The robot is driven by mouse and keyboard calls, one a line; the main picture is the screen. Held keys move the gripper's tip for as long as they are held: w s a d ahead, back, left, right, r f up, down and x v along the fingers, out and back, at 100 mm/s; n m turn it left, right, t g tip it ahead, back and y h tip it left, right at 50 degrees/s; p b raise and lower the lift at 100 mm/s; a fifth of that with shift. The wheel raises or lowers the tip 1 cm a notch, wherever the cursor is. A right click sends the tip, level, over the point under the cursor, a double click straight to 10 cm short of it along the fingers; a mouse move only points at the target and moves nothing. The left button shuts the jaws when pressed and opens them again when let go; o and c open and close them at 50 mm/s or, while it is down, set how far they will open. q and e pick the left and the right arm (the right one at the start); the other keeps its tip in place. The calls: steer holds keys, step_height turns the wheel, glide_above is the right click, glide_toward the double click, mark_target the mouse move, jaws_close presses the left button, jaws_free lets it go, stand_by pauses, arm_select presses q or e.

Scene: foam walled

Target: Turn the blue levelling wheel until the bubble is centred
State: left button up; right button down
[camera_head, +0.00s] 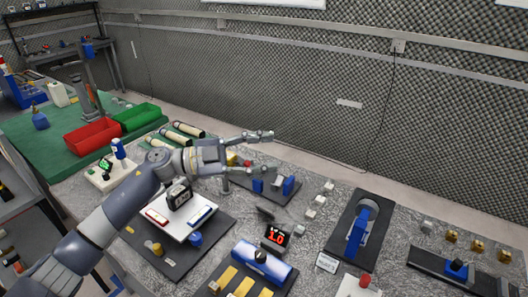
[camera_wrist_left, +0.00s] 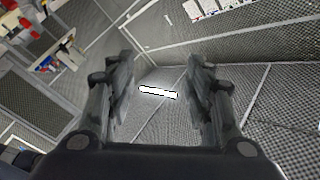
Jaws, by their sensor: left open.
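A white levelling plate (camera_head: 180,228) stands on a dark base board (camera_head: 150,257) at the lower left of the head view. A blue wheel (camera_head: 195,240) sits at its front right, and a brass-coloured knob (camera_head: 155,249) at its front left. A small dark instrument (camera_head: 179,194) stands on the plate; I cannot make out a bubble. My left gripper (camera_head: 258,152) is open and empty, above the bench to the upper right of the plate, apart from the wheel. Its spread fingers also show in the left wrist view (camera_wrist_left: 160,80), facing the walls. My right gripper is not visible.
A red bin (camera_head: 90,138) and a green bin (camera_head: 137,117) stand at the back left. A blue cylinder (camera_head: 262,262) and a red display (camera_head: 276,235) lie right of the plate. A blue-handled fixture (camera_head: 357,232) stands farther right. Foam walls close the back.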

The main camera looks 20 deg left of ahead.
arm_select(q)
steer(key=n+g+y+b, duration=0.3)
steer(key=g+y+b, duration=0.4)
steer(key=y+b, duration=1)
glide_above(197, 237)
step_height(197, 237, down, 17)
step_height(197, 237, down, 10)
steer(key=shift+w+f+p, duration=0.1)
steer(key=shift+p, duration=0.45)
steer(key=c, duration=1)
